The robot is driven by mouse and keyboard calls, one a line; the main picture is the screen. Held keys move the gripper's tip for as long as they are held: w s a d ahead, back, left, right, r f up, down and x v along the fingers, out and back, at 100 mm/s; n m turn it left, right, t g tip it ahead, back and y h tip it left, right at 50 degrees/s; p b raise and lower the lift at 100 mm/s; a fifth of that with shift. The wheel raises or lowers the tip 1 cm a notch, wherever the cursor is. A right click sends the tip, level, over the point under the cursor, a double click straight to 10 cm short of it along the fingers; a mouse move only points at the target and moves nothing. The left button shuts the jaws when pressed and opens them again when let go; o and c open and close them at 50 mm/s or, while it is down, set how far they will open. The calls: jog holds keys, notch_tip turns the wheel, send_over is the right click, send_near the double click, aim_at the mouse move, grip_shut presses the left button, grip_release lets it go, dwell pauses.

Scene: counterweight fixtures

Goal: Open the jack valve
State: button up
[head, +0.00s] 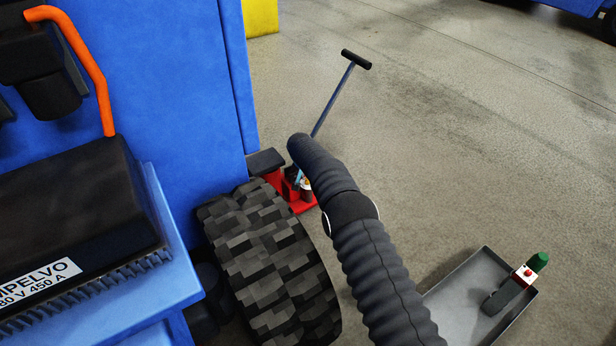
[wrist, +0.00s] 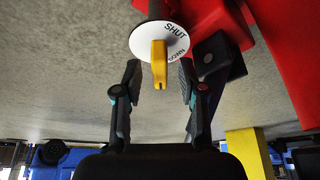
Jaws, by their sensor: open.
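The valve's yellow knob (wrist: 159,63) sits at the centre of a white disc (wrist: 143,44) that reads "SHUT", with a second word only partly legible. The knob points toward my gripper (wrist: 159,84). My gripper is open, with one finger on each side of the knob and gaps showing between them. In the head view, the red jack (head: 301,203) stands on the floor beside a black tyre. Its blue handle (head: 334,98) leans up to a black T-grip (head: 356,59). My arm hides much of the jack and my gripper there.
The treaded tyre (head: 268,262) and blue machine (head: 190,70) stand left of the jack. A grey tray (head: 455,308) holding a green-capped tool with a red button (head: 515,284) lies at lower right. Open concrete floor spreads to the right. A yellow block (head: 261,17) stands behind.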

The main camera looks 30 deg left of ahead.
jog(key=shift+f, duration=0.15)
grip_shut()
jog(key=shift+w+d+n+g+y, duration=0.15)
jog(key=shift+n+y, duration=0.25)
jog(key=shift+n, duration=0.75)
jog(key=shift+s+a+n+g+y, duration=0.15)
jog(key=shift+n+y, duration=0.25)
jog(key=shift+n, duration=0.75)
jog(key=shift+w+d, duration=0.1)
grip_release()
